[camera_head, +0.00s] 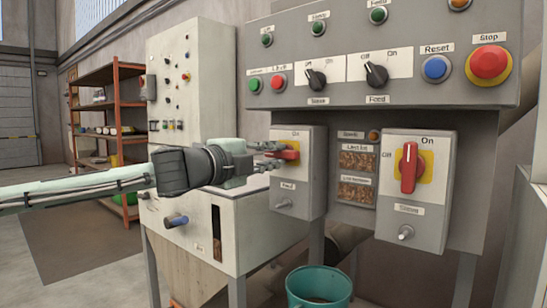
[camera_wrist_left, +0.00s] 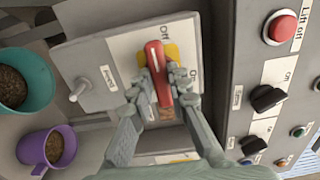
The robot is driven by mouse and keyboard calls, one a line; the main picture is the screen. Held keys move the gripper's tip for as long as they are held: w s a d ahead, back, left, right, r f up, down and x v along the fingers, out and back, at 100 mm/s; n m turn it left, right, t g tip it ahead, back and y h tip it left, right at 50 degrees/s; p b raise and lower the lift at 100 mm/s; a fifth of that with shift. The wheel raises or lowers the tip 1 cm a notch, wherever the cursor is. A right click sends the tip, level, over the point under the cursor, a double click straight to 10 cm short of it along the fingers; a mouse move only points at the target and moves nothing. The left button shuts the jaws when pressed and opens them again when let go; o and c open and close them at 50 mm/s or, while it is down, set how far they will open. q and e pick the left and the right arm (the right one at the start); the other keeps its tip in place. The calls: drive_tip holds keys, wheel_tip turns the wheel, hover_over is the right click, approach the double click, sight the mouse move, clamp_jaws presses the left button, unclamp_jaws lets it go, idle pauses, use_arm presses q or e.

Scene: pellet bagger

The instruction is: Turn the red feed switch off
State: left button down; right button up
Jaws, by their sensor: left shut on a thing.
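The red feed switch (camera_head: 291,154) is a rotary handle on a yellow plate, on the left grey box labelled "Feed" (camera_head: 287,186). In the wrist view the red handle (camera_wrist_left: 157,68) runs up the picture, with "On" beside it on the right. In the head view it lies roughly level, turned away from the "On" mark above it. My left gripper (camera_head: 270,156) reaches in from the left and is shut on the handle; its fingers (camera_wrist_left: 171,88) sit on both sides of it in the wrist view. My right gripper is not in view.
A second red switch (camera_head: 409,168) stands upright toward "On" on the right box. The panel above carries a black feed knob (camera_head: 376,76), blue reset button (camera_head: 436,68) and red stop button (camera_head: 488,62). A teal bucket (camera_head: 319,284) and a purple cup (camera_wrist_left: 40,148) are below.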

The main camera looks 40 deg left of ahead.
use_arm(q)
drive_tip(key=shift+a, duration=0.1)
idle(0.3)
drive_tip(key=c, duration=1.4)
unclamp_jaws()
drive_tip(key=shift+c, duration=0.2)
drive_tip(key=s, duration=1.2)
drive_tip(key=shift+a, duration=0.4)
